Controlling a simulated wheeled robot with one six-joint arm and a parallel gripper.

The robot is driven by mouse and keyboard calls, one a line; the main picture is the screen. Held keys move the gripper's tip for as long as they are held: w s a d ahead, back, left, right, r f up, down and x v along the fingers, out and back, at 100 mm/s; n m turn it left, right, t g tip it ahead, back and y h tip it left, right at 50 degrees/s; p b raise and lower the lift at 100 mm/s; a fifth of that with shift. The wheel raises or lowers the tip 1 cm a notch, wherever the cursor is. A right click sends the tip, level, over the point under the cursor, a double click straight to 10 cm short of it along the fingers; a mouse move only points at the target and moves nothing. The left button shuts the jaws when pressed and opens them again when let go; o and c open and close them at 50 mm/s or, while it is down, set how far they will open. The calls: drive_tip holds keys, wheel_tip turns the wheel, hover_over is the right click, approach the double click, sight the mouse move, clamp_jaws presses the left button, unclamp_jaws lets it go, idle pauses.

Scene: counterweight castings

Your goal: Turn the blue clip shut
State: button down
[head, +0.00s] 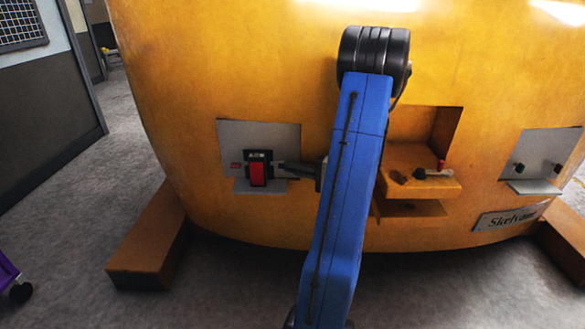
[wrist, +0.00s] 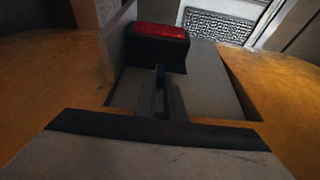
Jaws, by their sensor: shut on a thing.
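The blue clip (wrist: 160,74) shows as a small dark blue piece between my fingertips in the wrist view. My gripper (head: 281,167) is shut on it, and the fingers cover most of the clip. It sits at the near side of a black block with a red face (head: 258,174). That block stands on a grey recessed plate (head: 229,135) in the large orange casting. In the wrist view the red face (wrist: 160,31) lies just beyond my gripper (wrist: 163,88). I cannot make out the clip in the head view, nor tell its turn angle.
Right of my blue arm, an orange recess has a shelf (head: 424,187) with small knobs and a lever. Farther right is a grey panel (head: 548,155) with green and red knobs. An orange foot (head: 150,248) stands at lower left. The floor at left is mostly clear.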

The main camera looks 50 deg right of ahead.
idle(0.5)
drive_tip(key=c, duration=1.8)
unclamp_jaws()
drive_tip(key=shift+f, duration=0.1)
drive_tip(key=shift+c, duration=0.2)
